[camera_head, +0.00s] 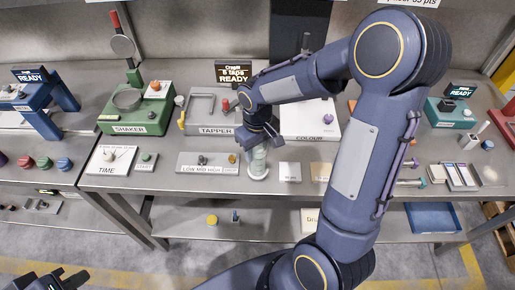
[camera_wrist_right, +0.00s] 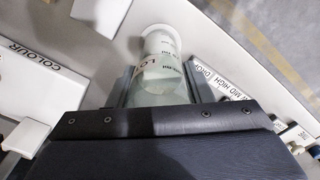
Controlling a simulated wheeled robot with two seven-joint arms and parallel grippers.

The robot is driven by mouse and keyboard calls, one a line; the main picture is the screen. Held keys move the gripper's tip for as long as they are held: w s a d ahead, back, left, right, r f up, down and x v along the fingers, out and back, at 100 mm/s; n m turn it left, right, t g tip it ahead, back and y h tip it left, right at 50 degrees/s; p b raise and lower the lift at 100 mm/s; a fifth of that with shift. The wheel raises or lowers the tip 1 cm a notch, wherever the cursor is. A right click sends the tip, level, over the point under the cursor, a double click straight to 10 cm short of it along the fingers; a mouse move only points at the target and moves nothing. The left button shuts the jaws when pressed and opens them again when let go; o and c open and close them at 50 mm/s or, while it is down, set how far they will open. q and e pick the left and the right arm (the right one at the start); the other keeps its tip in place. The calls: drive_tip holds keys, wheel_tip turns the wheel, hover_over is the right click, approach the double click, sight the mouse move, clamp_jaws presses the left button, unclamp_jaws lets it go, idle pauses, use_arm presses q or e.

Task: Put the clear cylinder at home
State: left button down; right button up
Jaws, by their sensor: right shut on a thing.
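The clear cylinder (camera_head: 258,162) stands about upright at the front middle of the grey bench, by a white round base or end. In the right wrist view the clear cylinder (camera_wrist_right: 160,75) has a white round end and printed lettering, and it sits between my fingers. My right gripper (camera_head: 254,143) is shut on it from above; the gripper also shows in the wrist view (camera_wrist_right: 158,88). My left gripper (camera_head: 60,282) is low at the bottom left, away from the bench, partly cut off by the frame edge. Whether the cylinder touches the bench is unclear.
The LOW MID HIGH panel (camera_head: 205,163) lies just left of the cylinder, and small plates (camera_head: 290,172) lie right. The TAPPER station (camera_head: 213,112), COLOUR station (camera_head: 305,122) and green SHAKER (camera_head: 135,115) stand behind. My right arm hides part of the bench's right side.

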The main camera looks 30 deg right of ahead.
drive_tip(key=shift+f, duration=0.15)
drive_tip(key=shift+f+b, duration=0.5)
drive_tip(key=shift+b, duration=0.05)
drive_tip(key=o, duration=1.2)
drive_tip(key=shift+r, duration=0.15)
wheel_tip(320, 180, up, 8)
drive_tip(key=shift+f, duration=0.15)
drive_tip(key=s+a+r+m+t+y, duration=0.1)
drive_tip(key=s+t, duration=0.1)
drive_tip(key=s, duration=0.3)
drive_tip(key=s+a+r+m+t+y, duration=0.1)
drive_tip(key=s, duration=0.5)
drive_tip(key=s+a+r+m+t+y, duration=0.1)
drive_tip(key=s+a+r+t, duration=0.1)
drive_tip(key=s, duration=0.4)
drive_tip(key=shift+t+y, duration=0.3)
drive_tip(key=shift+y, duration=0.1)
